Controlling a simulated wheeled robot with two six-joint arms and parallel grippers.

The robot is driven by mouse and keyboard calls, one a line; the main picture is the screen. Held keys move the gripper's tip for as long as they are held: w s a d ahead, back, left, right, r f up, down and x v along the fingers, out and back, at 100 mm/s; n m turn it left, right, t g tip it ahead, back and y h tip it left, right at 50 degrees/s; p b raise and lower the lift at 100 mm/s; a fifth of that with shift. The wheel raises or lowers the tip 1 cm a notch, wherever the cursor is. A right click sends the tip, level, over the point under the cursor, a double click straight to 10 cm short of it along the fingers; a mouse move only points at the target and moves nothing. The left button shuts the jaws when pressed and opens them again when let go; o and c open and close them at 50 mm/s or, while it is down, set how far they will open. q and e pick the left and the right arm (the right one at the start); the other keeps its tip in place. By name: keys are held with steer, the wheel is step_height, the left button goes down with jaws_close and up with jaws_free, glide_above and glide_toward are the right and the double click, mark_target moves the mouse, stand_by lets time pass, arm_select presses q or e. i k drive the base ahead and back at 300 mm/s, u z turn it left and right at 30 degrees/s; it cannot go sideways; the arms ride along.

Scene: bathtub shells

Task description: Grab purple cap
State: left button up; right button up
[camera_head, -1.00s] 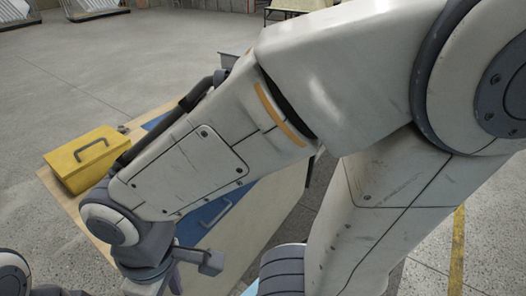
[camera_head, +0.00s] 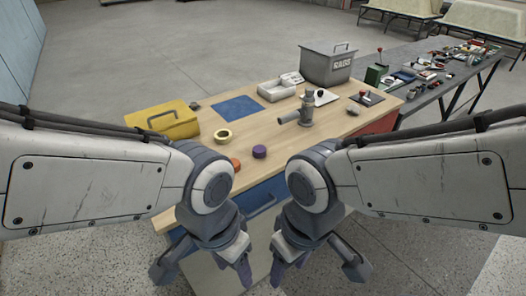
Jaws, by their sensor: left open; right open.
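The purple cap (camera_head: 259,151) lies on the wooden tabletop (camera_head: 270,131) near its front edge, in the gap between my two arms. It is a small round disc and nothing touches it. My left gripper (camera_head: 203,268) hangs in front of the table, to the left of and nearer than the cap, open and empty. My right gripper (camera_head: 318,270) hangs in front of the table to the right of and nearer than the cap, also open and empty.
A grey fitting (camera_head: 304,112) stands behind right. A cluttered bench (camera_head: 430,75) is at right.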

mark_target(259, 151)
steer(key=u, duration=0.15)
steer(key=k, duration=0.4)
steer(key=z, duration=0.65)
steer(key=i, duration=1.5)
steer(key=u, duration=0.9)
